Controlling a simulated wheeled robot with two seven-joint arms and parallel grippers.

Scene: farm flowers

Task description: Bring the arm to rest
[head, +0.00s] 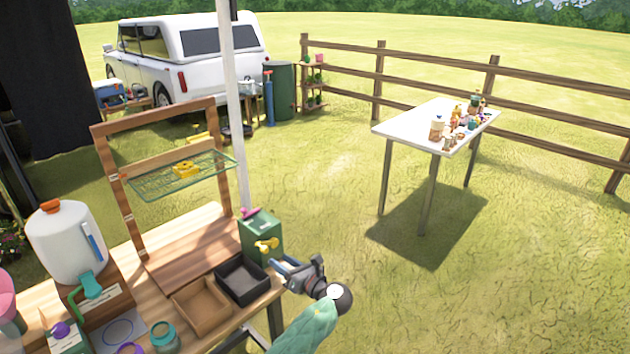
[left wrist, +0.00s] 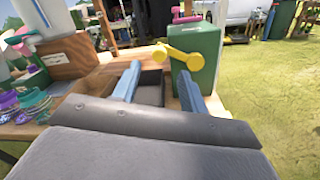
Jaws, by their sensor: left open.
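My left gripper (head: 277,272) is over the right end of the wooden bench (head: 222,324). In the left wrist view its two blue fingers (left wrist: 158,75) stand apart with nothing between them. They point toward a dark open box (head: 242,279) and a green box (head: 262,236) with a yellow handle (head: 267,245). The yellow handle (left wrist: 180,57) appears just beyond the fingertips, close to the right finger; I cannot tell whether they touch. My right gripper is not in view.
A green wire shelf (head: 150,187) holds a yellow item. A white pole (head: 232,110) rises behind the green box. Open grass lies to the right, with a white table (head: 405,128) farther off.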

